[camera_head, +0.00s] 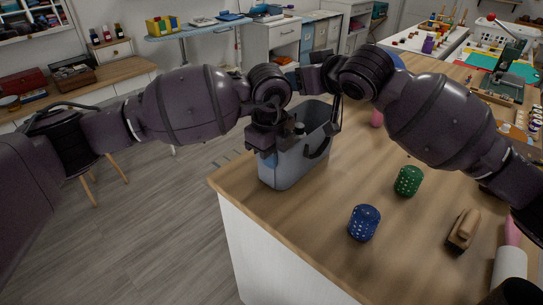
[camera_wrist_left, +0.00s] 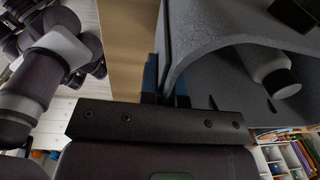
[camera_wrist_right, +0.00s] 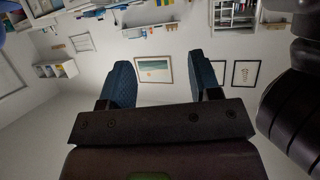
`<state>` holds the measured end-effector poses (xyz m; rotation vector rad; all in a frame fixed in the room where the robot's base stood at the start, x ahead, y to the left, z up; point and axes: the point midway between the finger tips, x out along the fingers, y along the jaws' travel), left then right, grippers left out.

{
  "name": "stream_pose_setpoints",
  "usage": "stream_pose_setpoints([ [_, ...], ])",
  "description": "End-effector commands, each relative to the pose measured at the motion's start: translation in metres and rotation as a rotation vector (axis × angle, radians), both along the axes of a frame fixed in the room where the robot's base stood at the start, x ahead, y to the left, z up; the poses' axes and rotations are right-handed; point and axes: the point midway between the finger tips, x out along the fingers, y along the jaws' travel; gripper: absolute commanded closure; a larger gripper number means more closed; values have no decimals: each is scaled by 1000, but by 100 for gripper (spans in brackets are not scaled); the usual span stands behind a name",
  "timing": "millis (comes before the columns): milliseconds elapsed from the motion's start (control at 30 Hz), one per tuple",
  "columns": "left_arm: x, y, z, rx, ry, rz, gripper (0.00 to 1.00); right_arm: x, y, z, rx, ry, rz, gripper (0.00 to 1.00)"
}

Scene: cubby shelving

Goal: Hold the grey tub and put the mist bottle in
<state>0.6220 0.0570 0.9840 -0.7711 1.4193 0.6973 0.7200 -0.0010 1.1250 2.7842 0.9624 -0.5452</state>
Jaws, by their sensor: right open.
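The grey tub (camera_head: 293,170) stands near the left edge of the wooden counter, with a dark handle at its right side. My left gripper (camera_head: 267,158) is shut on the tub's near left wall; in the left wrist view its blue fingers (camera_wrist_left: 166,85) straddle the grey wall (camera_wrist_left: 205,50). The mist bottle (camera_wrist_left: 272,72), with a pale body and grey neck, lies inside the tub in the left wrist view; its top (camera_head: 299,128) shows just inside the tub in the head view. My right gripper (camera_wrist_right: 162,85) is open and empty, above the tub.
A wooden brush-like block (camera_head: 463,229) lies farther right. The counter (camera_head: 310,215) is bare in front of the tub. The floor lies open to its left.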

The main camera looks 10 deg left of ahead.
Motion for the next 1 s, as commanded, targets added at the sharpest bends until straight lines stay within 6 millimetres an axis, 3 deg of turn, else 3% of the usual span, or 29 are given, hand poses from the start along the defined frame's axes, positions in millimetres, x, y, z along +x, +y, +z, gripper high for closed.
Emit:
stream_pose_setpoints([
  [500,0,0,0,0,0,0,100,-63,-49,33,0,-1,0,43],
  [967,0,0,0,0,0,0,100,-72,-56,38,1,-1,0,43],
  [1000,0,0,0,0,0,0,95,-72,-56,38,0,-1,0,43],
])
